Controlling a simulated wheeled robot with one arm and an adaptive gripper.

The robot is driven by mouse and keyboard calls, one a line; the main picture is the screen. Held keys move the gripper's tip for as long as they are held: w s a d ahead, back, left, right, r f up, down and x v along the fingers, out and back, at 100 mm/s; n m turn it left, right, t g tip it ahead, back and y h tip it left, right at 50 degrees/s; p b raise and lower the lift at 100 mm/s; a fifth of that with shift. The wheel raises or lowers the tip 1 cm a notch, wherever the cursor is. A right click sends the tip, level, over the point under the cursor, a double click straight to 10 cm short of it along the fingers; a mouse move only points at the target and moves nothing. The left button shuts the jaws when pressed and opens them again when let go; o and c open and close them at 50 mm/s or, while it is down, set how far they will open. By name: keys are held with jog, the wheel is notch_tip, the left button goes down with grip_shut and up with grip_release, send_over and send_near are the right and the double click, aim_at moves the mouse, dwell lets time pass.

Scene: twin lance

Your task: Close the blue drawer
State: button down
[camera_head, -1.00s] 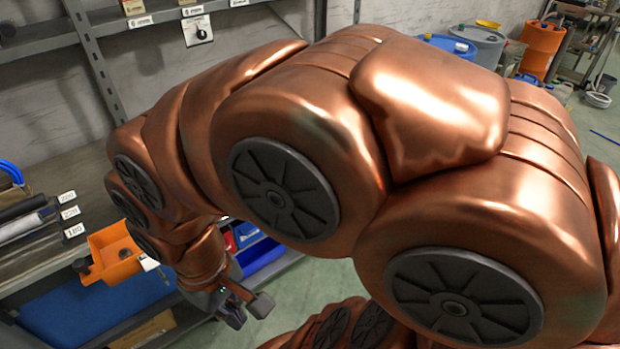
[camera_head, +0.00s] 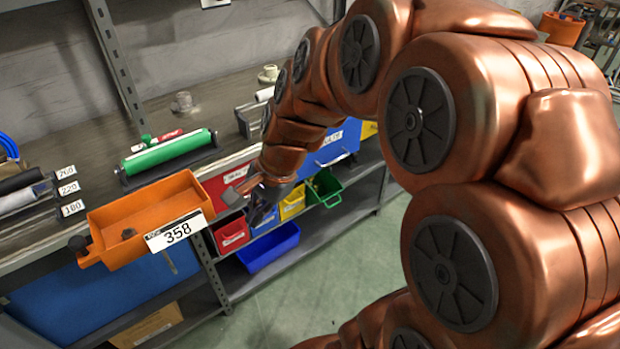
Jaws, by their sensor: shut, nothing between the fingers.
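A blue drawer front (camera_head: 338,146) with a white label and a handle shows in the head view, under the bench top and right of my forearm. My arm hides its left part, and I cannot tell how far it stands out. My gripper (camera_head: 250,198) is dark, shut and empty. In the picture it points down in front of the red drawer (camera_head: 222,184), left of the blue one. I cannot tell whether it touches anything.
An orange tray (camera_head: 150,212) labelled 358 juts from the bench edge at left, with a blue panel (camera_head: 75,305) below. A green roller (camera_head: 170,152) lies on the bench. Below are red (camera_head: 232,236), yellow (camera_head: 292,205), green (camera_head: 326,188) and blue bins (camera_head: 270,248). Floor at right is clear.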

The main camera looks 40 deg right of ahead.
jog(key=w+d+f+m+t+b, duration=0.2)
jog(key=w+d+f+m+b, duration=0.15)
jog(key=d+m, duration=0.2)
jog(key=w+d+f+m+t+b, duration=0.2)
jog(key=w+d+f+m, duration=0.1)
jog(key=w+d+m, duration=0.25)
jog(key=m+t+h+b, duration=0.2)
jog(key=m+h+b, duration=0.1)
jog(key=m+b, duration=0.6)
send_near(304, 165)
jog(key=shift+m, duration=0.7)
jog(key=shift+p+x, duration=0.5)
jog(key=shift+x, duration=2.65)
jog(key=shift+a, duration=0.1)
